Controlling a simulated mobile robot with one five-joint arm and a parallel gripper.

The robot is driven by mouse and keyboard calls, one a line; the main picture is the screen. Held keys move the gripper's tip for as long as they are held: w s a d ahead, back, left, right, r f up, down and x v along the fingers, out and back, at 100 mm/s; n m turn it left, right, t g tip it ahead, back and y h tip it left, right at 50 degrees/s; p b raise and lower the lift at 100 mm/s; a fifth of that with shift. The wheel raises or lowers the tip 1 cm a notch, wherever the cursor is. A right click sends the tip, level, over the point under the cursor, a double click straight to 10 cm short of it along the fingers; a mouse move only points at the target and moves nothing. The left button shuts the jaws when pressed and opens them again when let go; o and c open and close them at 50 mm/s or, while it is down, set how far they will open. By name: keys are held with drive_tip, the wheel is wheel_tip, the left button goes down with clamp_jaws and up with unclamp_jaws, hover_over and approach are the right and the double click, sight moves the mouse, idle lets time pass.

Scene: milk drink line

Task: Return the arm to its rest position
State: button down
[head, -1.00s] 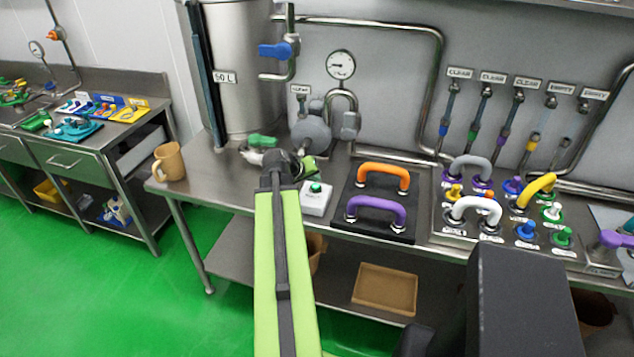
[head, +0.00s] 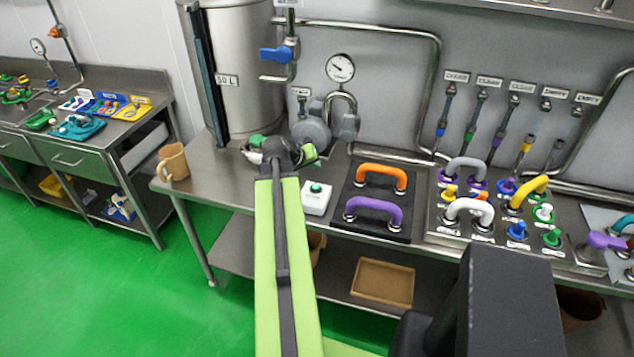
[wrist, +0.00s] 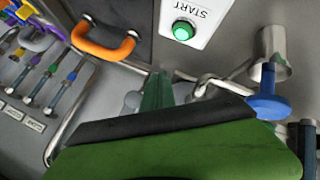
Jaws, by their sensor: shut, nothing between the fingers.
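My arm, with a lime-green link, reaches forward over the steel bench (head: 232,180) in the head view. Its dark wrist joint is above the bench in front of the steel tank, left of the white start button box (head: 316,198). My gripper (wrist: 158,95) has green and black parts that fill the lower middle of the wrist view. It is shut and empty. In the head view the wrist mostly hides it. The start box with its green button (wrist: 183,30) also shows at the top of the wrist view.
The tank (head: 243,85), a blue-handled valve (head: 277,54) and a gauge (head: 340,68) stand behind the arm. A tan mug (head: 173,162) is at the bench's left end. Orange (head: 382,176) and purple (head: 375,211) handles sit on a black panel at right.

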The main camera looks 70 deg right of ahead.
drive_tip(key=w+a+f+n+t+y, duration=0.2)
drive_tip(key=w+a+f+n, duration=0.1)
drive_tip(key=w+a, duration=1.1)
drive_tip(key=w+a+f+n+t+y, duration=0.1)
drive_tip(key=w+a+f+n+y, duration=0.15)
drive_tip(key=w+a, duration=1.15)
drive_tip(key=w+a+f+n+y, duration=0.1)
drive_tip(key=a+n+y, duration=0.1)
drive_tip(key=a, duration=1.6)
drive_tip(key=w+a+n+y, duration=0.2)
drive_tip(key=a+n, duration=0.2)
drive_tip(key=a, duration=1.5)
drive_tip(key=shift+a+f+g, duration=0.25)
drive_tip(key=shift+f+g, duration=0.05)
drive_tip(key=shift+f, duration=0.1)
